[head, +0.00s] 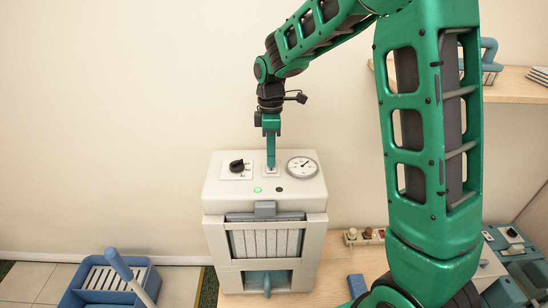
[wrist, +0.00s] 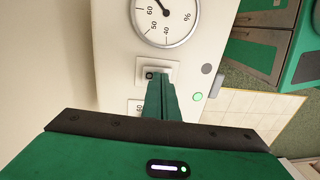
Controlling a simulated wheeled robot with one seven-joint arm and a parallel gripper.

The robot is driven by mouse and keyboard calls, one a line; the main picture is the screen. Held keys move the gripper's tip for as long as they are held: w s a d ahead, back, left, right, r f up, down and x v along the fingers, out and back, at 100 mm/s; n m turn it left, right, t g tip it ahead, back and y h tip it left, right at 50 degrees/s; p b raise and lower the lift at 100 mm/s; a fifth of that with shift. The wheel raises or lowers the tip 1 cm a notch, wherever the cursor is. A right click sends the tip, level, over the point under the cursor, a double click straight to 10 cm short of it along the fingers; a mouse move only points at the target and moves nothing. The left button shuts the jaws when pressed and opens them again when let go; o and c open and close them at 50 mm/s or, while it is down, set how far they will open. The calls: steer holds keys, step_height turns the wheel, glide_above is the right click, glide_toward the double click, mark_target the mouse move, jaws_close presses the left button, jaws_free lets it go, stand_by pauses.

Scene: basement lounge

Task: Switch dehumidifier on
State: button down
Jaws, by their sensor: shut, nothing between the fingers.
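The dehumidifier (head: 215,188) is a pale box standing against the wall. Its top panel has a black knob (head: 237,165) on the left, a round gauge (head: 302,167) on the right and a small switch in a square plate (wrist: 143,72) between them. My gripper (head: 271,168) is shut and empty, pointing down with its fingertips at the switch. The fingers hide part of the switch, and I cannot tell whether they press it. A small green light (head: 257,190) glows on the front of the panel, beside a dark round spot (head: 279,190). The light also shows in the wrist view (wrist: 198,97).
A blue crate (head: 73,296) with a blue-handled tool stands on the floor at the left. A power strip (head: 364,237) and a blue block (head: 357,285) lie right of the dehumidifier. A wooden shelf (head: 510,88) is at upper right. My arm covers much of the right side.

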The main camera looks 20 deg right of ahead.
mark_target(272, 170)
steer(key=shift+r, duration=0.1)
step_height(272, 170, up, 14)
steer(key=s, duration=0.1)
steer(key=shift+s+a, duration=0.25)
steer(key=shift+f, duration=0.2)
steer(key=s+d+f+m, duration=0.3)
steer(key=s+d+m, duration=1.3)
steer(key=s, duration=0.5)
steer(key=s+d+f+m, duration=0.2)
steer(key=s, duration=0.3)
steer(key=s+d+f+m+t, duration=0.1)
steer(key=s+d+f+m, duration=0.1)
steer(key=s, duration=0.4)
steer(key=shift+f+m, duration=0.3)
steer(key=shift+m, duration=0.2)
steer(key=shift+w, duration=0.1)
